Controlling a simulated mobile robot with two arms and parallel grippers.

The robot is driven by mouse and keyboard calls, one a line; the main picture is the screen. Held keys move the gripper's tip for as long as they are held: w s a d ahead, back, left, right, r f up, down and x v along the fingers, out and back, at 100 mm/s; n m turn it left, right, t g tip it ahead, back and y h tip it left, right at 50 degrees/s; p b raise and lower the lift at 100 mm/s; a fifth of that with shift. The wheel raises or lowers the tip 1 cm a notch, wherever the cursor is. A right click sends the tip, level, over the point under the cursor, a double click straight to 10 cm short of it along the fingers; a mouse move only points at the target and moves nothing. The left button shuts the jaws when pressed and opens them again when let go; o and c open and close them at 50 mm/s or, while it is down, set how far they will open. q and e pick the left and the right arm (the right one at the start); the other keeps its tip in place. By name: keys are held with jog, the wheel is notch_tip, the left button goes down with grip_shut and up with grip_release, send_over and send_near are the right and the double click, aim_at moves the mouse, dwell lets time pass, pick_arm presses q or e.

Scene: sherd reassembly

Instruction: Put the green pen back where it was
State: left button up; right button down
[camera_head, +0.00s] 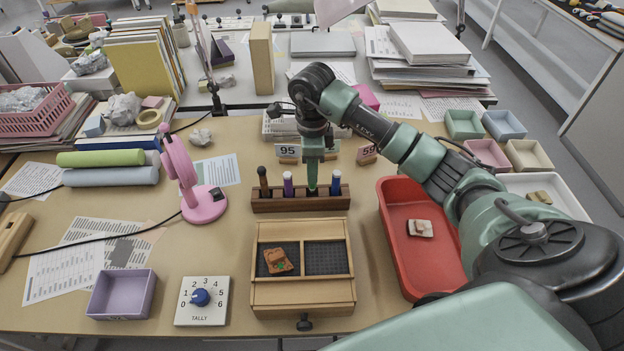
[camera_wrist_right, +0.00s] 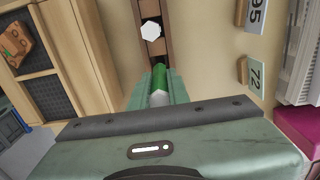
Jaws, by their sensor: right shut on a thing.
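The green pen (camera_head: 312,182) stands upright at the wooden pen rack (camera_head: 275,206), between the purple pen (camera_head: 288,186) and the blue pen (camera_head: 336,184). My right gripper (camera_head: 312,158) comes down from above and is shut on the upper part of the green pen. In the right wrist view the green pen (camera_wrist_right: 160,78) shows between the fingers, beside the rack (camera_wrist_right: 148,12). The pen's lower end is over or in the rack; I cannot tell how deep it sits. My left gripper is out of view.
A wooden box (camera_head: 303,297) with a sherd (camera_head: 278,261) stands in front of the rack. Number cards (camera_head: 288,151) stand behind. A pink lamp (camera_head: 203,205) stands to the left.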

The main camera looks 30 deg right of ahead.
notch_tip(320, 180, down, 4)
jog(key=shift+f, duration=0.1)
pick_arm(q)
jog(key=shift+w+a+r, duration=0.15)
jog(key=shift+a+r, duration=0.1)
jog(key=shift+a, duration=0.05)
pick_arm(e)
jog(key=shift+f, duration=0.45)
jog(key=c, duration=1.3)
grip_release()
jog(key=shift+c, duration=0.2)
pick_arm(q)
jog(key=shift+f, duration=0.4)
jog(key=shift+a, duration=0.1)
pick_arm(e)
jog(key=shift+r+p, duration=0.3)
jog(key=shift+r, duration=0.25)
pick_arm(q)
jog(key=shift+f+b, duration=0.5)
jog(key=shift+b, duration=0.45)
pick_arm(e)
notch_tip(320, 180, up, 12)
